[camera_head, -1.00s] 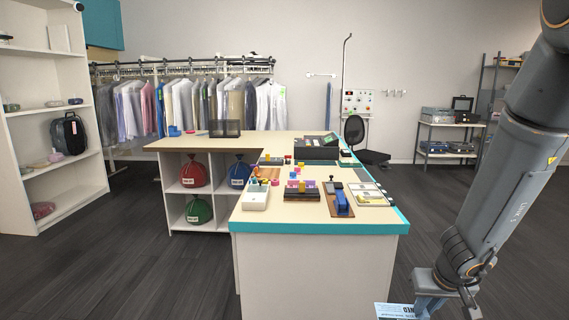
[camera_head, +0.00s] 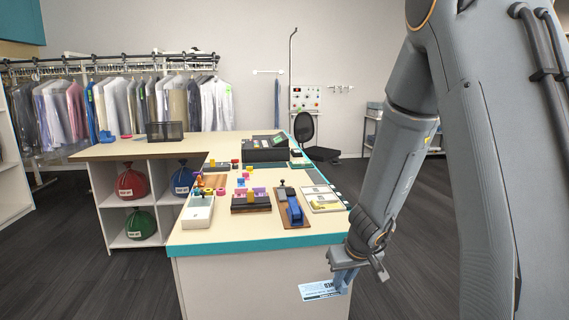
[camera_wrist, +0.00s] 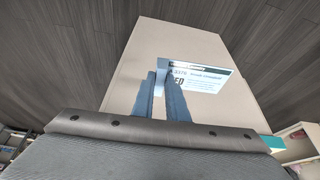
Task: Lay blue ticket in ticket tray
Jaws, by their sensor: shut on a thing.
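The blue ticket (camera_head: 319,291), a pale card with a blue band and dark print, is held in my gripper (camera_head: 343,279). In the wrist view the ticket (camera_wrist: 205,76) sticks out to the right from between the two shut fingers (camera_wrist: 160,82). My gripper hangs off the front right corner of the counter, lower than its top. A shallow flat tray (camera_head: 338,208) with white and yellow slips, which looks like the ticket tray, lies at the counter's right edge, above and behind my gripper in the picture.
The counter (camera_head: 250,236) has a teal front edge. Beside the tray stands a blue stamp-like tool (camera_head: 294,211) on a brown board. A dark block with coloured pieces (camera_head: 251,203) and a white bin (camera_head: 198,213) are further left. Dark floor is free on the right.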

